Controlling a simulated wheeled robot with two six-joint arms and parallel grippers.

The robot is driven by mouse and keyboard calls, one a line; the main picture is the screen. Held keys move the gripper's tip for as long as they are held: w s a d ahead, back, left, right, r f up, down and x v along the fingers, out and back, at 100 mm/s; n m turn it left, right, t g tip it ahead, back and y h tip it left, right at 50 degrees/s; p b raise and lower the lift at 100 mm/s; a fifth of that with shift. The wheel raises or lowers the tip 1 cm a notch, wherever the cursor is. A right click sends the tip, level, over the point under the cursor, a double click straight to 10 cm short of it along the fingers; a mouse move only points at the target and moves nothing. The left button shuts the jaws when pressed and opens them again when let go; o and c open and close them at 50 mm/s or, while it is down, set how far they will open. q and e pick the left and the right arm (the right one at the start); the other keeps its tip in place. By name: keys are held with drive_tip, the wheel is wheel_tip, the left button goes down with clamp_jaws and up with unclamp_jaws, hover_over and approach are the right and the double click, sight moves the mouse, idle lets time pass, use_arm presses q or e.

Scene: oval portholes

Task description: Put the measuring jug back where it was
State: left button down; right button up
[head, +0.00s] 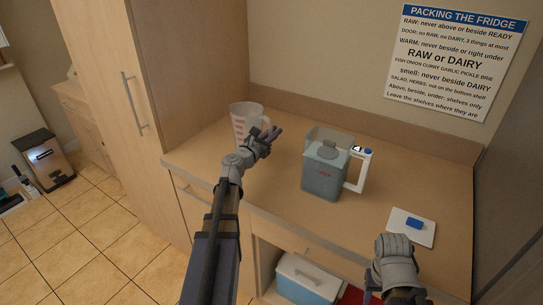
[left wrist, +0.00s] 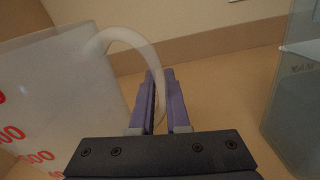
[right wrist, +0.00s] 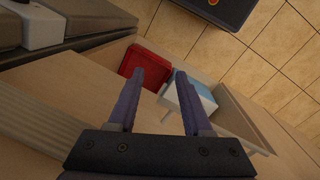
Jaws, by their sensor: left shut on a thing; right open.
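The measuring jug (head: 243,119) is translucent white with red markings. It stands upright on the wooden counter (head: 270,188), at the counter's left end against the tall cabinet. In the left wrist view the jug (left wrist: 50,95) fills the left side, its curved handle reaching down between my fingers. My left gripper (head: 273,136) is shut on the jug's handle; it also shows in the left wrist view (left wrist: 160,98). I cannot tell if the jug's base touches the counter. My right gripper (right wrist: 158,85) is open and empty, over the counter's front right.
A grey-blue container with a white handle (head: 325,170) stands mid-counter, right of my left gripper. A white board with a blue block (head: 415,224) lies at the right. A blue and white cooler (head: 304,281) and a red box (right wrist: 145,62) sit in the open bay below.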

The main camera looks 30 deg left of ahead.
use_arm(q)
drive_tip(key=shift+f+b, duration=2.6)
drive_tip(key=shift+f, duration=0.6)
drive_tip(key=shift+r, duration=0.15)
drive_tip(key=c, duration=1.4)
unclamp_jaws()
drive_tip(key=shift+f, duration=0.2)
drive_tip(key=o, duration=0.5)
drive_tip(key=shift+r, duration=0.1)
drive_tip(key=shift+r+p, duration=0.2)
drive_tip(key=shift+p, duration=0.1)
drive_tip(key=s, duration=0.8)
drive_tip(key=s+a, duration=0.1)
drive_tip(key=s, duration=0.3)
drive_tip(key=shift+f, duration=0.1)
